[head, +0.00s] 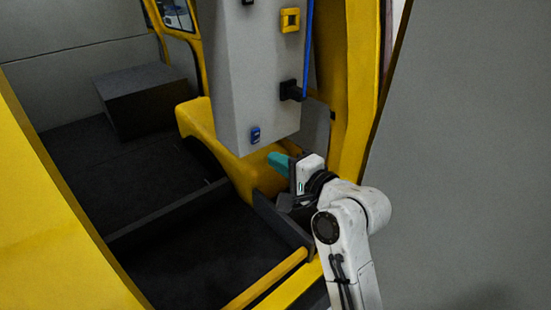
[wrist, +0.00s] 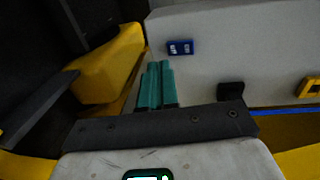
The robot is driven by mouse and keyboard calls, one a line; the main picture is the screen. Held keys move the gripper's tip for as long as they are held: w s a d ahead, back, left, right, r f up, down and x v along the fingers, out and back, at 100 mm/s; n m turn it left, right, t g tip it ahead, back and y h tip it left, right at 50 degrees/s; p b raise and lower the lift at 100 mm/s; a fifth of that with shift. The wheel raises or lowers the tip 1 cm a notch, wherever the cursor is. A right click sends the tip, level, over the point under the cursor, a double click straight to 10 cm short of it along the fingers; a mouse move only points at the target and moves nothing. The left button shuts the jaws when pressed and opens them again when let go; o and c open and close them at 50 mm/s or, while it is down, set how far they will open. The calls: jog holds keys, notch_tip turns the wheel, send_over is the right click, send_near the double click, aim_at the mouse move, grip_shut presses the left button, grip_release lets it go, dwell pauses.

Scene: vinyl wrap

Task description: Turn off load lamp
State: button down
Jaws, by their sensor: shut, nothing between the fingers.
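A small blue switch (head: 255,135) with light markings sits low on the grey box panel (head: 232,85). It also shows in the wrist view (wrist: 180,47), just beyond my fingertips and a little to the right. I cannot tell whether it is the load lamp's switch or how it is set. No lit lamp is clearly seen. My gripper (head: 279,161) has teal fingers, which lie side by side in the wrist view (wrist: 157,65). It is shut and empty, below and right of the blue switch in the head view, and looks apart from it.
A yellow-framed switch (head: 290,20) and a black fitting (head: 291,91) with a blue cable (head: 308,45) are higher on the box. A yellow door post (head: 362,80) stands right of it. A dark block (head: 143,98) is at the back left. The dark floor (head: 180,250) is clear.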

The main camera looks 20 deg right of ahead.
jog(key=s+d+f+b, duration=0.1)
jog(key=s+d, duration=0.1)
jog(key=s, duration=0.6)
jog(key=shift+d+f+b, duration=0.25)
jog(key=shift+f+b, duration=0.1)
jog(key=s+d+f+n+g+h, duration=0.2)
jog(key=s+f+n+g, duration=0.3)
jog(key=f, duration=0.5)
jog(key=s+d+f+n+g+h, duration=0.1)
jog(key=s+f+n+g, duration=0.2)
jog(key=s+f, duration=0.6)
jog(key=s+d+f+n+g+h, duration=0.1)
jog(key=s+f+n+g, duration=0.2)
jog(key=s+f, duration=0.2)
jog(key=s+f+n+g+h, duration=0.1)
jog(key=s+f+n+g, duration=0.2)
jog(key=s, duration=0.7)
notch_tip(320, 180, down, 2)
jog(key=shift+s+d+g, duration=0.4)
jog(key=shift+g, duration=0.1)
